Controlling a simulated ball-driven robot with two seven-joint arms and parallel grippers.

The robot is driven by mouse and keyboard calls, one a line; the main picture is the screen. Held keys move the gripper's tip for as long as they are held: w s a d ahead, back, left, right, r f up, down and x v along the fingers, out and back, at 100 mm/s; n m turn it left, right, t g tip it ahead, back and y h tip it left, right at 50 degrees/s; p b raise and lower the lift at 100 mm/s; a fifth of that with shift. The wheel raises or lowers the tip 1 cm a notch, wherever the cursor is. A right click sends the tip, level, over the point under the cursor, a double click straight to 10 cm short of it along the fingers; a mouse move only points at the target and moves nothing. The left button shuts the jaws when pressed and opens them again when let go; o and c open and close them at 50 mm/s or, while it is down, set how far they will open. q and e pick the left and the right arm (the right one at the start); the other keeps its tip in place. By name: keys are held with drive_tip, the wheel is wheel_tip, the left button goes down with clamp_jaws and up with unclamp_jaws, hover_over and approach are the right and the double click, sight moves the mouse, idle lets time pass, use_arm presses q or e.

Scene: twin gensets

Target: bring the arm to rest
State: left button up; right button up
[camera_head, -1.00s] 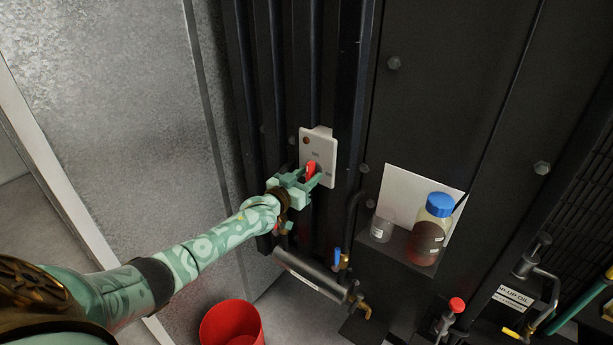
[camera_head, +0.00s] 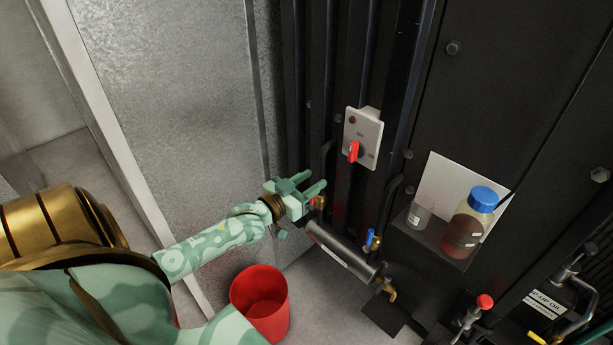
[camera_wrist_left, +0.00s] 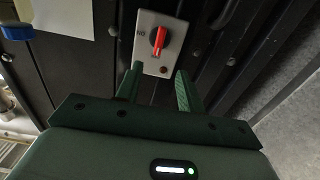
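My left arm reaches in from the left in the head view. Its green gripper (camera_head: 307,188) is open and empty, below and left of a pale switch plate (camera_head: 371,132) on the dark panel. The plate carries a red rotary switch (camera_head: 354,151). In the left wrist view the two fingers of the gripper (camera_wrist_left: 153,88) stand apart with nothing between them. The red switch (camera_wrist_left: 159,40) and its plate (camera_wrist_left: 174,24) show beyond the fingertips, apart from them. My right gripper is in neither view.
A red bucket (camera_head: 262,300) stands on the floor below the arm. A metal cylinder (camera_head: 340,250) with a blue-handled valve (camera_head: 372,240) is just below the gripper. A blue-capped bottle (camera_head: 470,222) and a small clear jar (camera_head: 419,215) sit on a ledge at right.

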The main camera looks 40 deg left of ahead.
use_arm(q)
drive_tip(key=shift+s, duration=0.55)
drive_tip(key=s+a+f+m+g+y+b, duration=0.1)
drive_tip(key=s+f+g+b, duration=0.3)
drive_tip(key=f, duration=0.8)
drive_tip(key=s+a+f+g+y, duration=0.15)
drive_tip(key=s+f, duration=0.45)
drive_tip(key=f, duration=0.6)
drive_tip(key=s+f+m+g+b, duration=0.15)
drive_tip(key=s+f+g, duration=0.3)
drive_tip(key=f, duration=0.75)
drive_tip(key=s+d+f+g+b, duration=0.2)
drive_tip(key=s+d+f, duration=0.3)
drive_tip(key=s+f, duration=0.3)
drive_tip(key=s+d+f+g+h+b, duration=0.1)
drive_tip(key=s+d+f+g+b, duration=0.1)
drive_tip(key=s+d+f+b, duration=0.3)
drive_tip(key=s+d+f+g+b, duration=0.3)
drive_tip(key=s+d+f, duration=0.4)
drive_tip(key=s+f, duration=0.5)
drive_tip(key=s+b, duration=0.1)
drive_tip(key=s, duration=0.3)
drive_tip(key=shift+s+f, duration=0.4)
